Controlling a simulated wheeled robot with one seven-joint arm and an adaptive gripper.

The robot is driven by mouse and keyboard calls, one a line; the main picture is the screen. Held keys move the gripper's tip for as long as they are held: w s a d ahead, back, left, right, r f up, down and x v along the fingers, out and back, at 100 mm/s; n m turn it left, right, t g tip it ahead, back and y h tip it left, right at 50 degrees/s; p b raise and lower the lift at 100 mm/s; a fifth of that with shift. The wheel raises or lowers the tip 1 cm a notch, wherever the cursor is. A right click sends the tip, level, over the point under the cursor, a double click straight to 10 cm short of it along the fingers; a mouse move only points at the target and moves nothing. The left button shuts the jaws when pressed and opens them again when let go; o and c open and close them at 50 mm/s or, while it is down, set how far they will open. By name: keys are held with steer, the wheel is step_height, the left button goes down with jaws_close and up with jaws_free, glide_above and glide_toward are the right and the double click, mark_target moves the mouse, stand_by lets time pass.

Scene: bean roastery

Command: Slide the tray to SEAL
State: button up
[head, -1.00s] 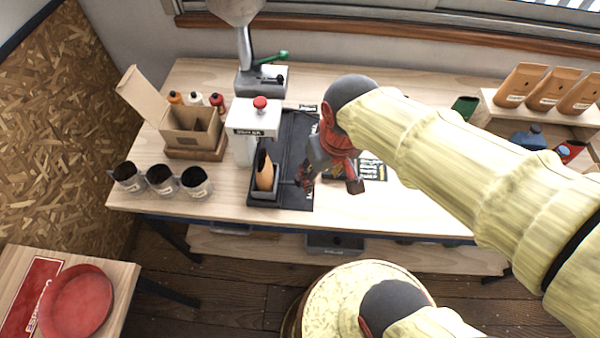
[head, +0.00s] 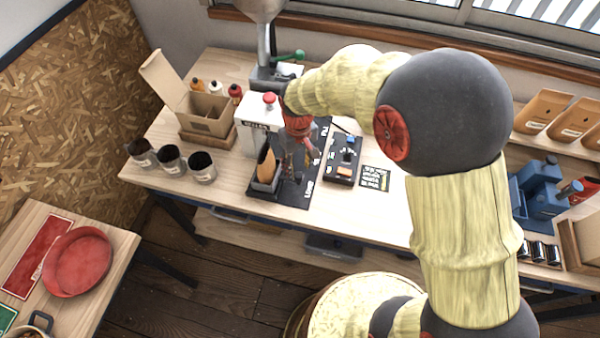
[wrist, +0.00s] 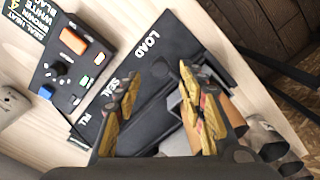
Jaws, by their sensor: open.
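The grey tray (head: 262,187) holds an upright brown pouch (head: 266,167). It stands at the front end of a black track (head: 292,197), beside the LOAD lettering. SEAL lettering (wrist: 121,84) shows farther along the track in the wrist view. My gripper (head: 299,165) points down over the track, just right of the tray in the head view. In the wrist view my gripper (wrist: 160,76) has its two fingers spread apart, with nothing clearly held. The right finger overlaps the tray's edge; I cannot tell whether they touch. The fingers and palm hide part of the tray.
A white machine with a red knob (head: 268,99) stands behind the tray. A black control box (head: 342,160) sits right of the track. Several dark-filled cups (head: 201,167) and an open cardboard box (head: 205,115) are at left. Bare tabletop lies front right.

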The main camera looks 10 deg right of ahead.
mark_target(299, 175)
steer(key=shift+f+b, duration=0.3)
steer(key=shift+f, duration=1.75)
steer(key=shift+c, duration=0.2)
jaws_close()
